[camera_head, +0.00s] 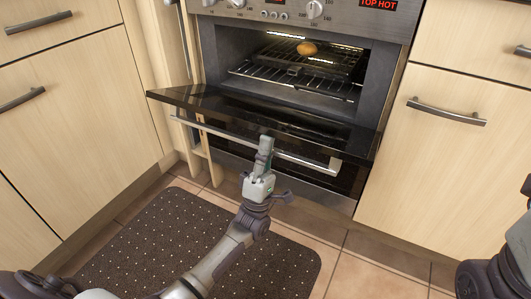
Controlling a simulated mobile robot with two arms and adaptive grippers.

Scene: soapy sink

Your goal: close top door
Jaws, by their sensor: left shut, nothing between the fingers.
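The top oven door (215,104) is a dark glass panel hinged at its lower edge. It hangs partly open, tilted out toward me. Its long metal handle (215,130) runs along the front. My left gripper (265,146) is shut and empty, upright at the middle of the handle, overlapping it in the picture. I cannot tell whether it touches the door. The gripper hides a short stretch of the handle. My right gripper is not in view; only dark parts of my right arm show at the right edge.
The oven cavity holds a wire rack (290,83) with a small brown food item (307,48) on it. Wooden cabinets with metal handles (446,111) flank the oven. A dark dotted mat (150,235) lies on the tiled floor (365,265) in front.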

